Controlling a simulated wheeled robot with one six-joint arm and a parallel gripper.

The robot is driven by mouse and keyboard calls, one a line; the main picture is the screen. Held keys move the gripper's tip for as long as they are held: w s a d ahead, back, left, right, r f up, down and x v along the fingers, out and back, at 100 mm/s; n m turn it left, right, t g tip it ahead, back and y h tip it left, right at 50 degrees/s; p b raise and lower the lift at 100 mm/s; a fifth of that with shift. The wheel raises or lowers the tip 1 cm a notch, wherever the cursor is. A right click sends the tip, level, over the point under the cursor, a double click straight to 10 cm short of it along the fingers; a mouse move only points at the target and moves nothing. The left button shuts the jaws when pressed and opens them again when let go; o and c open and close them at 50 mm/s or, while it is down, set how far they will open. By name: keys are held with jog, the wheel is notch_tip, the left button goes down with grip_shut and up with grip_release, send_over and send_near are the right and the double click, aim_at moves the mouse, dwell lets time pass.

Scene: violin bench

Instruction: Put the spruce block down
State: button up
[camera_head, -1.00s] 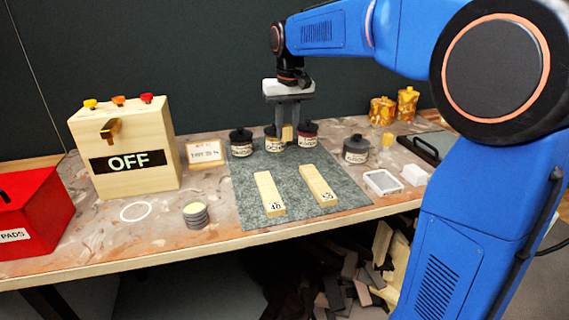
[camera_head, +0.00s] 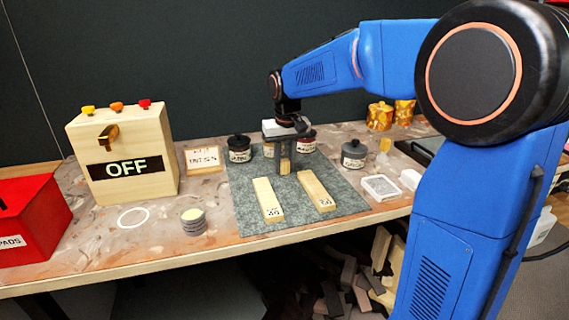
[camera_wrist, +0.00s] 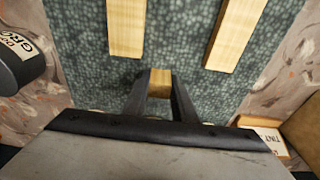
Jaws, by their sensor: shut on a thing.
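The spruce block (camera_head: 285,166) is a small pale wooden piece at the tips of my gripper (camera_head: 285,162). My gripper is shut on it, pointing down over the grey-green mat (camera_head: 323,228). In the wrist view the block (camera_wrist: 160,84) sits between the two dark fingers, which hide its sides. The block is low over the back part of the mat. I cannot tell whether its underside touches the mat. Two long pale wooden bars lie on the mat in front of it, a left bar (camera_head: 267,198) and a right bar (camera_head: 316,190), apart from the block.
Dark-lidded jars stand behind the gripper, with a left jar (camera_head: 239,150) and a grey jar (camera_head: 354,155) at its sides. A white tray (camera_head: 381,188) lies right of the mat. A wooden OFF box (camera_head: 125,150) and stacked discs (camera_head: 193,222) stand left. Mat between the bars is clear.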

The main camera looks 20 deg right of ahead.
jog(key=shift+f, duration=0.1)
jog(key=o, duration=1)
